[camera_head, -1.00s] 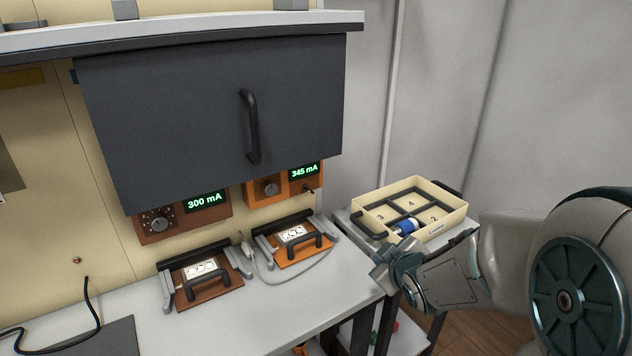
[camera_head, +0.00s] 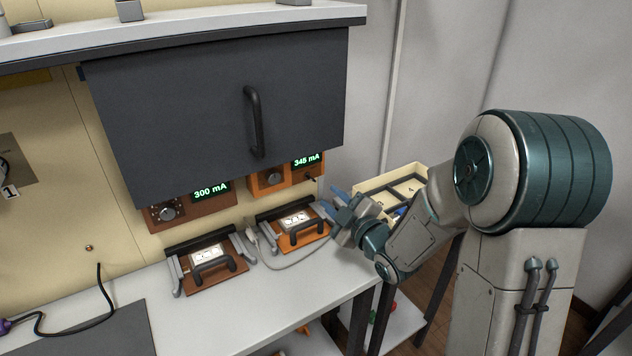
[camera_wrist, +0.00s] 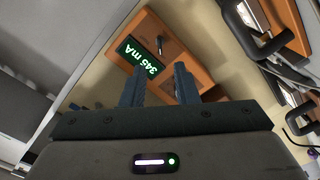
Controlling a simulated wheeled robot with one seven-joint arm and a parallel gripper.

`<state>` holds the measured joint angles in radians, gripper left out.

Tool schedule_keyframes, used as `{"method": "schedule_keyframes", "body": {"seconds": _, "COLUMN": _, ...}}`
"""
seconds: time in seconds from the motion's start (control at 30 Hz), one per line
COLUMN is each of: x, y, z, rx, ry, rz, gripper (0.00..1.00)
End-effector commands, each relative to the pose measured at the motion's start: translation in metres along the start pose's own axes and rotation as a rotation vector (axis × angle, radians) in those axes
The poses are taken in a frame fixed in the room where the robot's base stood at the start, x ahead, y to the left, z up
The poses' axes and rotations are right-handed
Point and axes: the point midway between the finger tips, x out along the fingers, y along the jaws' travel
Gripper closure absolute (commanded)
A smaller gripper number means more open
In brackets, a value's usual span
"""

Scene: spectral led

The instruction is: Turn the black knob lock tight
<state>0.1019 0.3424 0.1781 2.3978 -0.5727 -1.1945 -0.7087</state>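The orange unit (camera_head: 268,180) under the dark cabinet has a green display (camera_head: 307,160) reading 345 mA and a round dial (camera_head: 271,177). A small black knob-like part (camera_head: 311,177) sits below its display. In the wrist view a dark protruding part (camera_wrist: 160,45), probably the same one, stands beside the display (camera_wrist: 141,57) beyond the fingertips. My gripper (camera_head: 337,202) is in front of and to the right of the unit. In the wrist view my gripper (camera_wrist: 159,84) is open and empty, its blue fingers apart, not touching the knob. The dial is not clear there.
A brown unit (camera_head: 178,212) reading 300 mA is to the left. Two handled fixtures, one brown (camera_head: 210,266) and one orange (camera_head: 292,222), sit on the white bench (camera_head: 300,285). The dark cabinet (camera_head: 200,110) hangs above. A cream tray (camera_head: 385,180) is behind my arm.

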Motion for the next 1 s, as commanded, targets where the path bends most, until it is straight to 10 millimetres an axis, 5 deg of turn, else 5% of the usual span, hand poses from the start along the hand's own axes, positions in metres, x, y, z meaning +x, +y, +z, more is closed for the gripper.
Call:
{"method": "schedule_keyframes", "body": {"seconds": 0.33, "x": 0.065, "y": 0.001, "z": -0.001, "rx": 0.0, "ry": 0.0, "rz": -0.001, "gripper": 0.73}}
{"method": "schedule_keyframes", "body": {"seconds": 0.8, "x": 0.079, "y": 0.0, "z": 0.0, "rx": 0.0, "ry": -0.002, "rz": -0.001, "gripper": 0.73}}
{"method": "schedule_keyframes", "body": {"seconds": 0.9, "x": 0.079, "y": 0.0, "z": 0.001, "rx": 0.0, "ry": -0.002, "rz": -0.001, "gripper": 0.98}}
{"method": "schedule_keyframes", "body": {"seconds": 1.0, "x": 0.079, "y": 0.0, "z": 0.001, "rx": 0.0, "ry": -0.002, "rz": -0.001, "gripper": 1.0}}
